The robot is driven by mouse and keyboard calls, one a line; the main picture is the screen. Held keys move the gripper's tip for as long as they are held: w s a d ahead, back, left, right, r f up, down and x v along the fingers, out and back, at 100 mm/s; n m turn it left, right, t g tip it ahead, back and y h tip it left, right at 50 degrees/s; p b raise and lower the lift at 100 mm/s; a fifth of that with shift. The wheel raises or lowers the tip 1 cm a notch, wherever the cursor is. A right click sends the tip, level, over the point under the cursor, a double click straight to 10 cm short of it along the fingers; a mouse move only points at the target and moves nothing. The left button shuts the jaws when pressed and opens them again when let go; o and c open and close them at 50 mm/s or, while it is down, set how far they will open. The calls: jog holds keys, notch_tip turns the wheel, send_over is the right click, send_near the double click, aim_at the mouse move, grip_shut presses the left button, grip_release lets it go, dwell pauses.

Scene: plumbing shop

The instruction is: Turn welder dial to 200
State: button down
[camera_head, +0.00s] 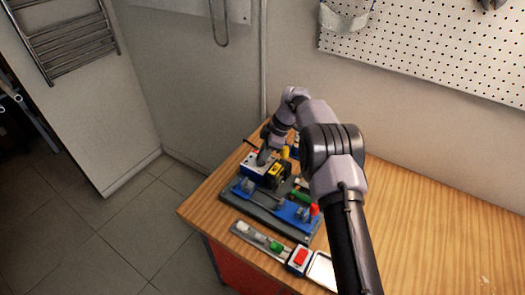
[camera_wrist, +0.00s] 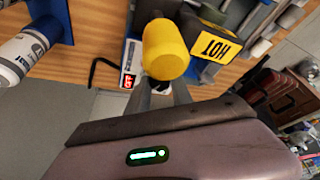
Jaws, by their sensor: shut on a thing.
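The welder appears to be the small white and blue box (camera_head: 254,168) with a red display, on the left part of the bench. In the wrist view a part of it with the red display (camera_wrist: 128,82) shows; I cannot read the number. My gripper (camera_head: 264,156) is over this box. In the wrist view my gripper (camera_wrist: 161,90) is shut on a small dark part, which seems to be the dial; it is mostly hidden by the fingers and a yellow rounded piece (camera_wrist: 166,48). The dial's pointer and markings are not visible.
A black block with a yellow HOT label (camera_wrist: 216,42) stands close beside. A blue and grey tray (camera_head: 243,190) with tools lies in front, and a strip with a green piece (camera_head: 276,246) lies nearer. The right side of the wooden bench (camera_head: 430,235) is clear.

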jog(key=shift+w+n+g+p, duration=0.1)
jog(key=shift+n+g+p, duration=0.5)
jog(key=shift+n, duration=0.6)
jog(key=c, duration=1.2)
grip_release()
jog(key=shift+o, duration=0.2)
jog(key=p+v, duration=0.2)
jog(key=v, duration=0.5)
jog(key=shift+r+p, duration=0.3)
jog(key=shift+p, duration=0.1)
jog(key=shift+d, duration=0.1)
